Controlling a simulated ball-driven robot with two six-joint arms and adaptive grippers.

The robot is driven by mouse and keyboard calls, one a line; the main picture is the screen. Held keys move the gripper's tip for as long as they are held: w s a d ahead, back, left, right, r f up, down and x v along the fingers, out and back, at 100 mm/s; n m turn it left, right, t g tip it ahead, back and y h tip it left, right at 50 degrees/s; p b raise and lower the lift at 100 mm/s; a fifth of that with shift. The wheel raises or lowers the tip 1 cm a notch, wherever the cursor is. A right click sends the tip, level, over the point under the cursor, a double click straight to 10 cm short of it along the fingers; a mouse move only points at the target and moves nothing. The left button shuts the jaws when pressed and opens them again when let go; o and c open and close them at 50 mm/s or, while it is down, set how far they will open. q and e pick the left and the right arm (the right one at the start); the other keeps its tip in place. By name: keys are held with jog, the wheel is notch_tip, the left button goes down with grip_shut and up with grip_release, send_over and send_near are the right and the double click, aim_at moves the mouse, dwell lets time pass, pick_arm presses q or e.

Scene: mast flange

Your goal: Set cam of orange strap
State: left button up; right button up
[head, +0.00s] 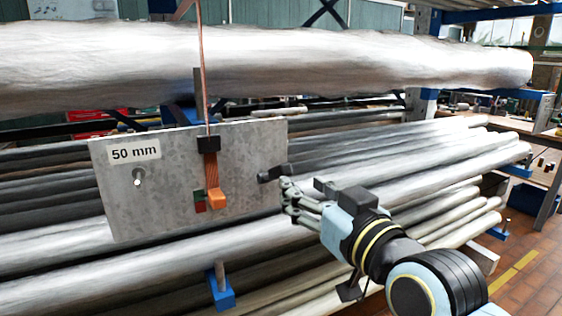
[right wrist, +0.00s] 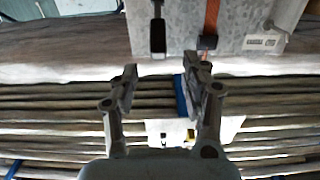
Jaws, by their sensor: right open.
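A grey metal plate (head: 150,205) hangs in front of the pipe rack in the head view. The thin orange strap (head: 203,70) comes down from above to a black buckle (head: 209,145) on the plate. Below the buckle is an orange piece ending in a block (head: 216,198), perhaps the cam lever. My right gripper (head: 278,186) is open and empty, to the right of this block and apart from it. In the right wrist view the open fingers (right wrist: 160,78) point toward the plate (right wrist: 180,35); part of the orange strap (right wrist: 211,20) shows there.
A "50 mm" label (head: 134,153) and a round peg (head: 138,177) are on the plate's left. A red and green mark (head: 200,201) sits beside the orange block. A large wrapped roll (head: 330,60) spans above; long pipes (head: 420,165) lie behind.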

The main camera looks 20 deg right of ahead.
aim_at(279, 169)
jog(key=w, duration=0.3)
jog(key=shift+p, duration=0.3)
jog(key=w+p, duration=0.1)
jog(key=w, duration=0.5)
jog(key=shift+a, duration=0.1)
jog(key=shift+w+f, duration=0.1)
jog(key=shift+w, duration=0.4)
pick_arm(q)
jog(key=shift+s+d+r, duration=0.1)
jog(key=shift+s+r, duration=0.05)
jog(key=shift+r, duration=0.35)
jog(key=shift+s+d+r, duration=0.1)
jog(key=shift+s+r, duration=0.05)
jog(key=shift+r, duration=0.35)
pick_arm(e)
jog(key=shift+c, duration=1.1)
pick_arm(q)
jog(key=shift+w+a, duration=0.2)
pick_arm(e)
grip_shut()
